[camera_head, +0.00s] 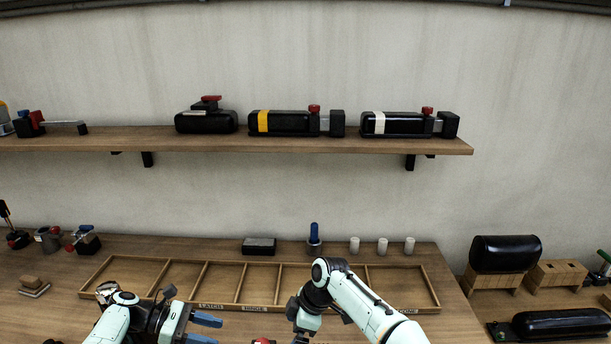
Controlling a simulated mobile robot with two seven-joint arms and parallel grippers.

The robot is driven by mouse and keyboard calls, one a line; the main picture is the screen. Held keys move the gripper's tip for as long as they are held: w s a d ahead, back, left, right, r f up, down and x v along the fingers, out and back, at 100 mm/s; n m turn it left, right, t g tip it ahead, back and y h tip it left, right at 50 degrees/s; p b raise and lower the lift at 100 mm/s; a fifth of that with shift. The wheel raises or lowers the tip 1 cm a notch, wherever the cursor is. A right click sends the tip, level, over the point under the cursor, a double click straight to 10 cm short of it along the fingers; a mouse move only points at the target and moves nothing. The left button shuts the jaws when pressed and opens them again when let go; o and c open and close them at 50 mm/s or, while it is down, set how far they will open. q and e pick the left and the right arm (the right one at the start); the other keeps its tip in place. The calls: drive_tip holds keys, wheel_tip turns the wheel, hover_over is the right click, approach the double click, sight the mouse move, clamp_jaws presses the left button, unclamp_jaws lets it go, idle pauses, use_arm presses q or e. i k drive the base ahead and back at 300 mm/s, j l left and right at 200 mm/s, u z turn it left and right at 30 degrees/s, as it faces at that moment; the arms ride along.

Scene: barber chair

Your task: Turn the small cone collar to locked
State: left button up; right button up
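I cannot make out the small cone collar for certain. A small dark part with a red top (262,341) shows at the bottom edge, mostly cut off, and I cannot tell what it is. My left gripper (206,330) is at the lower left, in front of the tray, with its blue fingers apart and nothing seen between them. My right gripper (302,338) points down at the bottom middle, right of the red-topped part. Its fingertips are below the picture, so its opening and any contact are hidden.
A wooden compartment tray (240,260) lies behind both grippers, with my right arm across it. A blue-topped part (314,238) and several white cylinders stand behind it. The shelf (230,140) above holds black cushions with red knobs. More cushions (504,253) lie at right.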

sight(104, 292)
drive_tip(key=k, duration=1)
